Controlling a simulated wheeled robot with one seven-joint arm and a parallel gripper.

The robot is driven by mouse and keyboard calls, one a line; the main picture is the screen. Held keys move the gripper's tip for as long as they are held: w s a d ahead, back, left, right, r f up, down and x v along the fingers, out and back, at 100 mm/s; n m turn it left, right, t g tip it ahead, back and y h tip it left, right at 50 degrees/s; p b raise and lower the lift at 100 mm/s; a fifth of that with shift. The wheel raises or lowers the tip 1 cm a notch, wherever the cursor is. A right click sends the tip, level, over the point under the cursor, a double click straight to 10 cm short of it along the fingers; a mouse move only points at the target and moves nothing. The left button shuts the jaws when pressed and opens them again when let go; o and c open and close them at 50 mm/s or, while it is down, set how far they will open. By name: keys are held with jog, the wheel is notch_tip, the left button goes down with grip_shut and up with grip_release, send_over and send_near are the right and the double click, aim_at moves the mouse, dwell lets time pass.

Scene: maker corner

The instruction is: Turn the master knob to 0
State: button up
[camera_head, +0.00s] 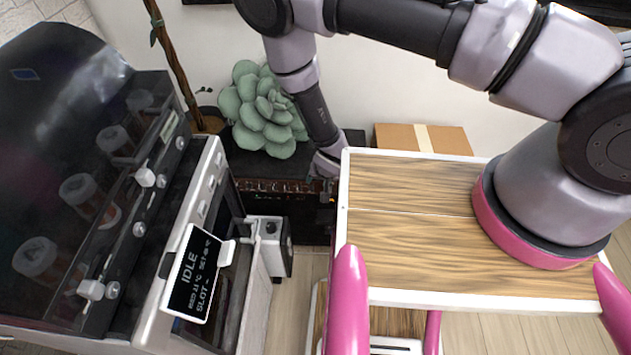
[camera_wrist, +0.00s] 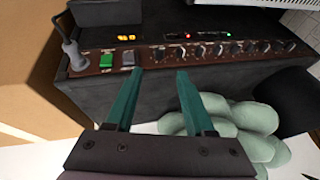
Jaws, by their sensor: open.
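The control panel (camera_wrist: 150,58) is a brown strip on a black amplifier-like box (camera_wrist: 150,95), seen tilted in the wrist view. A row of small dark knobs (camera_wrist: 219,49) with pale marks runs along it; the labels are too small to read, so I cannot tell which is the master knob or its setting. My gripper (camera_wrist: 160,72) is open and empty, its two teal fingertips just short of the panel near the left end of the knob row. In the head view the box (camera_head: 285,160) stands at the back, and the wood-topped surface partly hides my gripper.
A green button (camera_wrist: 106,61) and a grey button (camera_wrist: 128,59) sit left of the knobs, with a plugged cable (camera_wrist: 70,45) beyond. A green succulent (camera_head: 262,112) stands close by. A machine with an IDLE screen (camera_head: 193,272) fills the left; a cardboard box (camera_head: 450,140) is behind.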

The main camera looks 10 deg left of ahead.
aim_at(312, 189)
jog(key=x, duration=1)
jog(key=shift+w+f, duration=0.1)
jog(key=shift+f, duration=0.25)
jog(key=shift+c, duration=0.3)
grip_shut()
